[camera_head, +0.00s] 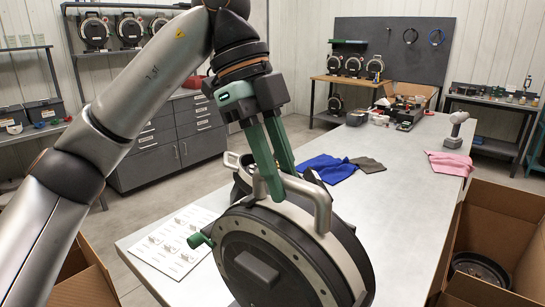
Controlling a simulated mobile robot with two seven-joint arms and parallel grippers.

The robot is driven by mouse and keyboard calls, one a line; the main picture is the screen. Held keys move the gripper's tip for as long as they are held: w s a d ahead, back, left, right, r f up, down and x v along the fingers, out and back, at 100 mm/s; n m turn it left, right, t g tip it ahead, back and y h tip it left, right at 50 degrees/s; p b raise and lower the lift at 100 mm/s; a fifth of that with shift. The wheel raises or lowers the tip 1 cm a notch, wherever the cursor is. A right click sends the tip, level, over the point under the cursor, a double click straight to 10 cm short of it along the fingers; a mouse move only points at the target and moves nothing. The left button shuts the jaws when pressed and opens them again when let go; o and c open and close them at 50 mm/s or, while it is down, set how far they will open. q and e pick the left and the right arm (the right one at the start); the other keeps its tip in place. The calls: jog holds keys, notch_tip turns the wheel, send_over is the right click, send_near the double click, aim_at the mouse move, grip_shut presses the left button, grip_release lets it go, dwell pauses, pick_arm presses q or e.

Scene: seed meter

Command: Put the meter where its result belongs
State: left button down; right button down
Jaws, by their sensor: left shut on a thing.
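The seed meter (240,262), a large round black disc-shaped housing with a pale rim, stands upright at the front of the grey table. A grey metal handle (322,206) arches over its top, and a green knob sticks out at its left. My left gripper (281,182), with green fingers, points down and is shut on the handle. The bottom of the meter is cut off by the frame edge, so I cannot tell whether it touches the table. Another pale handle (238,162) shows just behind, its body mostly hidden. My right gripper is not in view.
An open cardboard box (505,215) at the right holds a dark round part (480,270). Another box (85,287) is at lower left.

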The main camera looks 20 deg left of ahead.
aim_at(285, 203)
pick_arm(q)
jog(key=shift+w+f, duration=0.35)
jog(key=shift+w, duration=0.1)
notch_tip(285, 203, down, 3)
jog(key=shift+w+r, duration=0.1)
jog(key=shift+w, duration=0.05)
jog(key=shift+f, duration=0.3)
jog(key=c, duration=1.1)
grip_release()
jog(key=shift+f, duration=0.35)
jog(key=o, duration=0.4)
jog(key=shift+r, duration=0.15)
jog(key=p+v, duration=0.3)
jog(key=v, duration=0.9)
jog(key=shift+r, duration=0.1)
